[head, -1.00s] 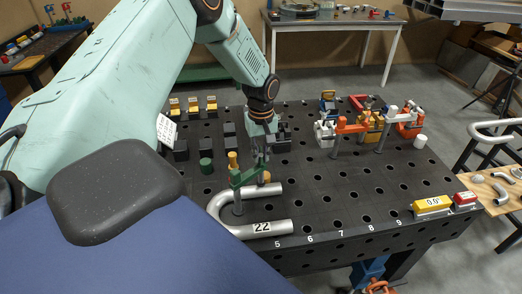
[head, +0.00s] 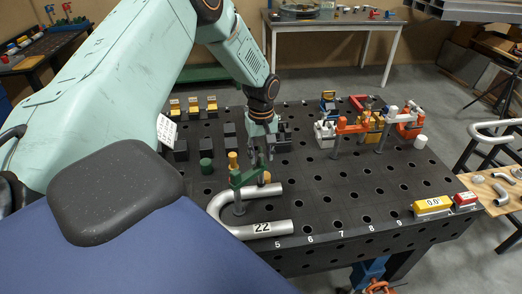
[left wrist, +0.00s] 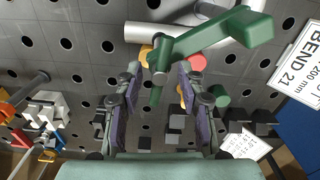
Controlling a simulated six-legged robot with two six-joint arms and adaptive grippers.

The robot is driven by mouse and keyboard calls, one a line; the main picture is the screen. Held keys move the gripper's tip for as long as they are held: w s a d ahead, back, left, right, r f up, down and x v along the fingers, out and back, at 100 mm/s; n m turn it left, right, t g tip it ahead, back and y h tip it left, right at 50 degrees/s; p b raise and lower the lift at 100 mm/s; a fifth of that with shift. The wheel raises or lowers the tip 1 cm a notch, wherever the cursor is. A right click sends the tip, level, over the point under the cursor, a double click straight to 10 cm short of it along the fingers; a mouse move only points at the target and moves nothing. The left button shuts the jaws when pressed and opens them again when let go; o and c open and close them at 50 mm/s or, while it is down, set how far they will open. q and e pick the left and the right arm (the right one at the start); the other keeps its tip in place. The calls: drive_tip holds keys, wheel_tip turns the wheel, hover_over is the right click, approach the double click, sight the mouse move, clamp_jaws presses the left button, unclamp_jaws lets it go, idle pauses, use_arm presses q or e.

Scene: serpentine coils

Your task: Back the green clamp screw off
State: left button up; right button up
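The green clamp (head: 244,178) stands at the bent steel tube (head: 270,229) marked 22, near the table's front edge. In the left wrist view the clamp's green arm (left wrist: 215,35) crosses the top, and its green screw (left wrist: 156,92) hangs between my fingers. My left gripper (head: 259,160) is over the clamp's screw end. In the left wrist view its two dark fingers (left wrist: 158,88) are apart on either side of the screw, with gaps visible. The screw's lower tip is partly hidden in the head view. My right gripper is not in view.
A yellow-topped post (head: 233,161) and a green cylinder (head: 206,167) stand close left of the gripper. Orange and white clamps (head: 350,127) hold parts at the back right.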

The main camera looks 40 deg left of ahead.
sight(261, 155)
use_arm(q)
wheel_tip(261, 155, up, 12)
idle(0.5)
idle(0.4)
drive_tip(key=s+d+f+m+h, duration=0.1)
drive_tip(key=s+d+f+m, duration=0.2)
drive_tip(key=s+d+f, duration=0.35)
drive_tip(key=s+d+f+m, duration=0.2)
drive_tip(key=s+d+f, duration=0.1)
drive_tip(key=d+f, duration=0.65)
drive_tip(key=s+d+f+m, duration=0.2)
drive_tip(key=s, duration=0.6)
drive_tip(key=s+d+f+m+y, duration=0.1)
drive_tip(key=s+f+m, duration=0.1)
drive_tip(key=s, duration=0.6)
drive_tip(key=s+d+f+m, duration=0.2)
drive_tip(key=s+f, duration=0.1)
drive_tip(key=s, duration=0.5)
wheel_tip(261, 155, down, 25)
drive_tip(key=w+b, duration=0.1)
drive_tip(key=b, duration=2.4)
drive_tip(key=shift+a, duration=0.15)
